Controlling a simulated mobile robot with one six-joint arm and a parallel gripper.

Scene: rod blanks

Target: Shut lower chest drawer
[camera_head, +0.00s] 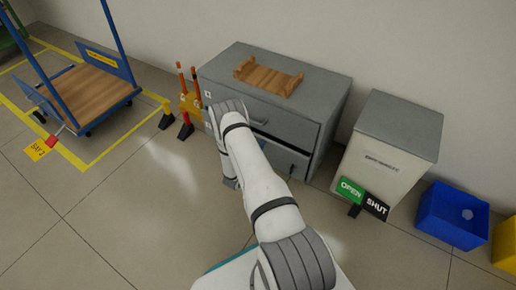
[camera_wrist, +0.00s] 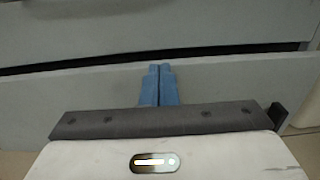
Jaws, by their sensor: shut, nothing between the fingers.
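The grey chest (camera_head: 325,95) stands against the wall with an upper drawer (camera_head: 280,119) and a lower drawer (camera_head: 288,158). In the wrist view the lower drawer's pale front (camera_wrist: 235,82) runs across the picture. A dark gap shows above its top edge, so it appears to stand slightly out. My gripper (camera_wrist: 160,68) is shut and empty, its two blue fingers together in front of that panel. Whether the fingertips touch it I cannot tell. In the head view my arm hides the gripper and part of both drawers.
A wooden cradle (camera_head: 268,77) lies on the chest. A pale bin with a grey lid (camera_head: 399,125) and an OPEN/SHUT sign (camera_head: 362,197) stand to the right, then a blue crate (camera_head: 453,214). Orange-topped posts (camera_head: 184,100) and a blue cart (camera_head: 88,88) are at left.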

